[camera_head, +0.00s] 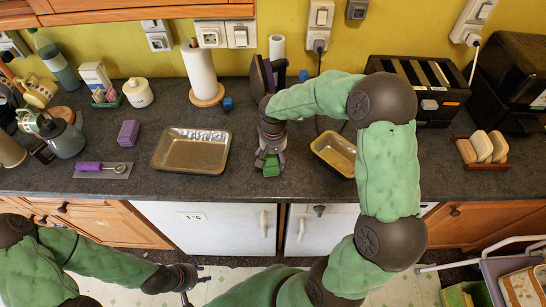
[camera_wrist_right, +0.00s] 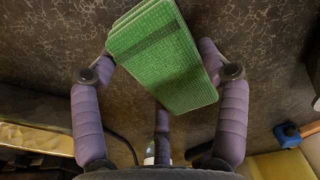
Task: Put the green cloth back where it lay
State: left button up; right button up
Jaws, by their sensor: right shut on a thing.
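The green cloth (camera_head: 271,167) is a small folded, ribbed block at the counter's front middle, between the two metal trays. It fills the upper middle of the right wrist view (camera_wrist_right: 165,60). My right gripper (camera_head: 269,157) points down and is shut on it, with purple-grey fingers (camera_wrist_right: 165,75) on both sides of the cloth. I cannot tell whether the cloth touches the counter. My left gripper (camera_head: 194,281) is low in front of the cabinets, away from the cloth, with its fingers apart and empty.
A large tray (camera_head: 190,151) lies left of the cloth, and a smaller tray (camera_head: 335,153) lies right. A purple block (camera_head: 128,133) and a purple-handled tool (camera_head: 100,168) lie further left. A paper roll (camera_head: 199,72) stands behind. Bare dark counter (camera_head: 245,178) surrounds the cloth.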

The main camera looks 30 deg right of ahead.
jog(key=shift+f+b, duration=0.5)
jog(key=shift+f, duration=0.15)
dwell(0.9)
jog(key=o, duration=1.1)
jog(key=shift+c, duration=0.2)
jog(key=shift+r, duration=0.2)
jog(key=shift+r+p, duration=2.75)
jog(key=shift+r, duration=1.1)
notch_tip(320, 180, up, 12)
